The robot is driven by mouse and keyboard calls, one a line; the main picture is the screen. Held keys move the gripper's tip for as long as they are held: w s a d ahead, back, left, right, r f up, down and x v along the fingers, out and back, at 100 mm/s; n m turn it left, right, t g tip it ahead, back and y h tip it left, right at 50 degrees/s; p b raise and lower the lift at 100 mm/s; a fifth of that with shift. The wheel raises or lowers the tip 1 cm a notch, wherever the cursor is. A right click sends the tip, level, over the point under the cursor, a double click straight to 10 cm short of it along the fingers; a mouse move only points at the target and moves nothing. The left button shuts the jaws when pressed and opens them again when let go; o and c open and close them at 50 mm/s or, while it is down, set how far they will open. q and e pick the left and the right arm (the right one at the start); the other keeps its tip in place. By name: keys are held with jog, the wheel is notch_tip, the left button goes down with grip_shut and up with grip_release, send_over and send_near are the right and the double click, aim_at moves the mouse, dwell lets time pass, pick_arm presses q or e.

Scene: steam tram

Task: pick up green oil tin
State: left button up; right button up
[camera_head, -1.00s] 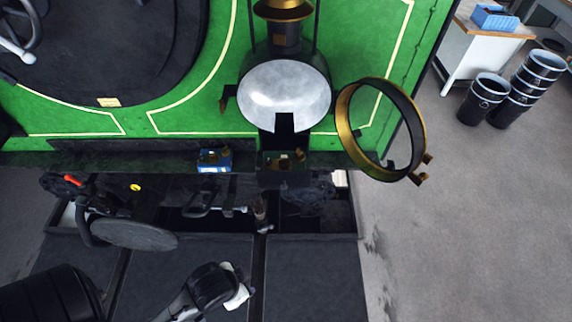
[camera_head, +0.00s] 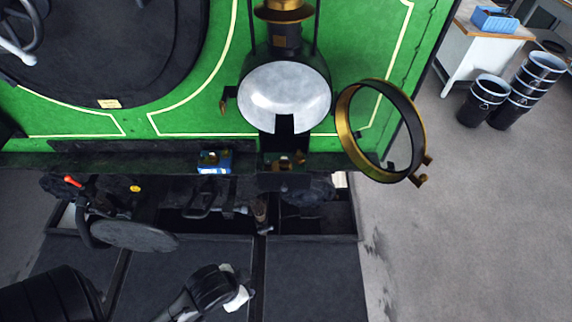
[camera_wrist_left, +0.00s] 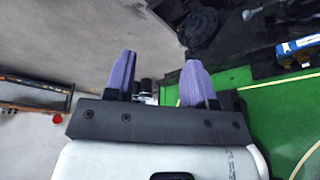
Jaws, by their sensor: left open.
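A small dark green box with brass-coloured parts (camera_head: 284,161), which looks like the green oil tin, stands on the dark ledge below the round white lamp face in the head view. A blue tin (camera_head: 214,162) stands on the same ledge to its left. The blue tin also shows at the right edge of the left wrist view (camera_wrist_left: 300,45). My left gripper (camera_wrist_left: 160,78) is open, its two purple fingers apart with nothing held between them. I cannot make out the green tin in the left wrist view. The right gripper is not seen.
A brass ring (camera_head: 344,118) stands out at the right of the lamp (camera_head: 285,97). The green tram front (camera_head: 190,85) rises behind the ledge (camera_head: 120,160). Black bins (camera_head: 483,98) and a white bench (camera_head: 475,50) are at the far right, with open grey floor before them.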

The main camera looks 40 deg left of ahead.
pick_arm(q)
jog(key=shift+o, duration=0.2)
jog(key=o, duration=0.4)
